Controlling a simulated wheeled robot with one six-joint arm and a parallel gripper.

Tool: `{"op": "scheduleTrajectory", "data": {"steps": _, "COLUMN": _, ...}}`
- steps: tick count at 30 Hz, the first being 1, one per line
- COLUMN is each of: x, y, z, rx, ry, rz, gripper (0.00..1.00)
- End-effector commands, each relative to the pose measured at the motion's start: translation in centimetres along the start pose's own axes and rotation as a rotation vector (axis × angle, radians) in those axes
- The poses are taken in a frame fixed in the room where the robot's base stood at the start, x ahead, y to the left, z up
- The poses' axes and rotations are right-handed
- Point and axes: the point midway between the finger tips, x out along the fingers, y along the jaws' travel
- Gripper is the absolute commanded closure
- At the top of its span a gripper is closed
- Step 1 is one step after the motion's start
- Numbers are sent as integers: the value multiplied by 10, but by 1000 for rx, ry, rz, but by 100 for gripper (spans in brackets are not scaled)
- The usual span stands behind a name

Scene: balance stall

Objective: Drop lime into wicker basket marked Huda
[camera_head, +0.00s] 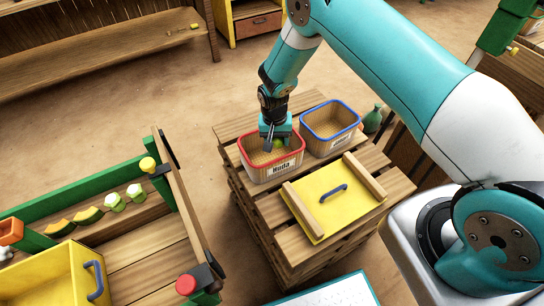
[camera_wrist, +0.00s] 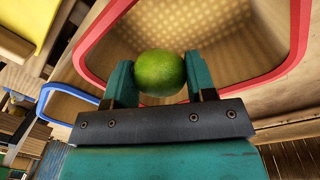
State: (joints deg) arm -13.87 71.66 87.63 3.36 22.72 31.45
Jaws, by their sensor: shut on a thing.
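The lime (camera_wrist: 160,73) is round and green, held between the two teal fingers of my gripper (camera_wrist: 155,80) in the wrist view. In the head view my gripper (camera_head: 275,143) points down over the red-rimmed wicker basket (camera_head: 273,172), whose label reads Huda. The lime shows there as a small green spot (camera_head: 279,143) between the fingers. The lime and fingertips are within the outline of the red rim. How far above the basket floor they are, I cannot tell. The visible floor of this basket looks empty.
A blue-rimmed basket (camera_head: 331,128) stands just right of the red-rimmed one on the wooden crate stack (camera_head: 228,133). A green bottle (camera_head: 373,118) stands behind right. A wooden stall with produce (camera_head: 115,203) is at left.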

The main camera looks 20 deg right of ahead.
Motion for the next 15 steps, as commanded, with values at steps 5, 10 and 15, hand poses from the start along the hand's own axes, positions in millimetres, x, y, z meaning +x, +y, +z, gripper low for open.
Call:
{"op": "scheduleTrajectory", "data": {"steps": 5, "x": 0, "y": 0, "z": 0, "rx": 0, "ry": 1, "rz": -1, "gripper": 72}}
{"op": "scheduleTrajectory", "data": {"steps": 10, "x": 0, "y": 0, "z": 0, "rx": 0, "ry": 1, "rz": -1, "gripper": 24}}
{"op": "scheduleTrajectory", "data": {"steps": 15, "x": 0, "y": 0, "z": 0, "rx": 0, "ry": 1, "rz": -1, "gripper": 20}}
